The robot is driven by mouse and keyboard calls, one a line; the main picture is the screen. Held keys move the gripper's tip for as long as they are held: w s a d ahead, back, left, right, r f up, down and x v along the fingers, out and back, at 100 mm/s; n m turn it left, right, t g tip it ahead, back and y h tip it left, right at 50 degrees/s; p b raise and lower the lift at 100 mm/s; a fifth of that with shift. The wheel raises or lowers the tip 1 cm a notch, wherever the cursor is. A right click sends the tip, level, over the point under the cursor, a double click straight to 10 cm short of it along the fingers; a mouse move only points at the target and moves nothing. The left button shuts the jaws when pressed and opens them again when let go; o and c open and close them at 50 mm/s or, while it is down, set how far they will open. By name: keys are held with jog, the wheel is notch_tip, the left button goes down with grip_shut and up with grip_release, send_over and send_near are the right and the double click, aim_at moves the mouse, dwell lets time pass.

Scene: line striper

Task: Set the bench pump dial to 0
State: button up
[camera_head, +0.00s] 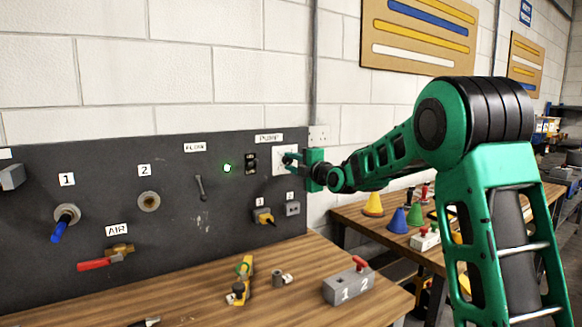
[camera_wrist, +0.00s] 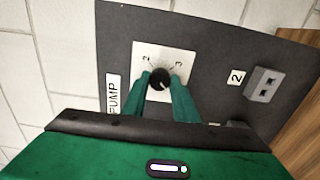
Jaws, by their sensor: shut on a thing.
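The pump dial is a black round knob (camera_wrist: 160,77) on a white square plate (camera_wrist: 174,52), under the PUMP label (camera_head: 268,138) on the dark panel. In the wrist view the numerals 2 and 3 show on the plate; a 0 and other marks are hidden or out of sight. I cannot tell which number the knob points at. My gripper (camera_wrist: 162,84) has its green fingers on either side of the knob, shut on it. In the head view my gripper (camera_head: 291,160) is at the white plate (camera_head: 279,170) and covers the knob.
Left of the plate are a black switch (camera_head: 251,162) and a lit green lamp (camera_head: 227,168). Below are grey socket 2 (camera_head: 293,209) and a yellow plug (camera_head: 264,216). A wooden bench (camera_head: 215,307) below holds a grey block with a red handle (camera_head: 347,288).

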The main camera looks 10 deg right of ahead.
jog(key=shift+f, duration=0.45)
jog(key=o, duration=1.1)
jog(key=shift+c, duration=0.2)
jog(key=shift+r, duration=0.25)
jog(key=v, duration=1)
jog(key=shift+s, duration=0.3)
jog(key=shift+d, duration=0.1)
